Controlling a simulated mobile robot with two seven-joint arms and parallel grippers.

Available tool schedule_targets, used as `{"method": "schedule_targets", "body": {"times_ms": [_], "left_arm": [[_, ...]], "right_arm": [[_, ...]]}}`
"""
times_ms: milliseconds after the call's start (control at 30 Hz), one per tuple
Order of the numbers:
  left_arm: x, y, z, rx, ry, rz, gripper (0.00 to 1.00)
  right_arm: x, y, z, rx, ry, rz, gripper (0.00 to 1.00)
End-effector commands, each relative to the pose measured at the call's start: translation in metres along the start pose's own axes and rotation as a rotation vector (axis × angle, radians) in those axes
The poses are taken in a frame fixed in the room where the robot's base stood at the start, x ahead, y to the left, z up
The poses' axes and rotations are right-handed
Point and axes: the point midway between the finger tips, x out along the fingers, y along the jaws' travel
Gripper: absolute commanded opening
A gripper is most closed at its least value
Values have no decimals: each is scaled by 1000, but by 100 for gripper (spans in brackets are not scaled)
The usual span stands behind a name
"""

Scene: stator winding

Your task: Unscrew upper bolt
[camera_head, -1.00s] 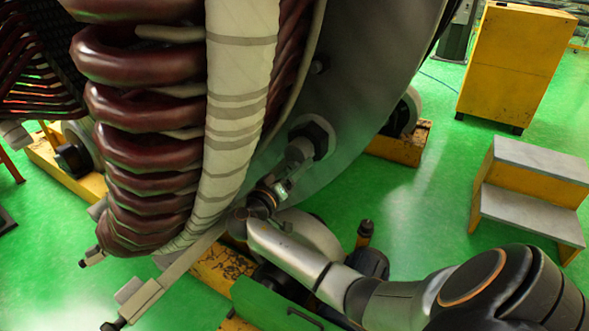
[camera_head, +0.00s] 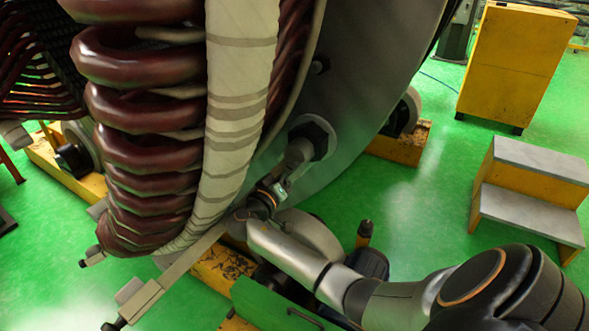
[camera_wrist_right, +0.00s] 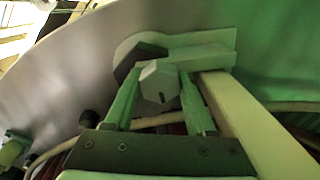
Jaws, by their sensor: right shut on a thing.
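In the head view, the dark hexagonal piece (camera_head: 322,136) sits on the grey curved end plate of the stator. My right gripper (camera_head: 300,150) reaches up to it from below and partly covers it. In the right wrist view, the bolt's pale hexagonal head (camera_wrist_right: 157,84) is between the two fingers of my right gripper (camera_wrist_right: 159,78), which is shut on it. A larger hexagonal piece (camera_wrist_right: 128,54) and a pale bracket (camera_wrist_right: 205,52) lie just behind the bolt. Where each finger touches the bolt is hard to see. My left gripper is not in view.
Dark red coils (camera_head: 140,150) and a white-wrapped bundle (camera_head: 235,110) stand close left of my right gripper. A long bar (camera_head: 170,277) runs below. A yellow cabinet (camera_head: 517,65) and a step stool (camera_head: 530,195) stand at the right, with open green floor between.

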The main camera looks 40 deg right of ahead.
Motion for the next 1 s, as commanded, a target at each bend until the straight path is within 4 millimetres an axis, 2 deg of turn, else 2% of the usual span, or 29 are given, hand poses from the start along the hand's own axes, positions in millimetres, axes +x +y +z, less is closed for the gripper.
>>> {"method": "schedule_targets", "body": {"times_ms": [600, 1000], "left_arm": [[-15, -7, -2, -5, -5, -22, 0], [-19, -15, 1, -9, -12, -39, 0]], "right_arm": [[0, 0, 0, -422, -1, 0, 0], [-1, 0, 0, -566, -1, 0, 0]]}}
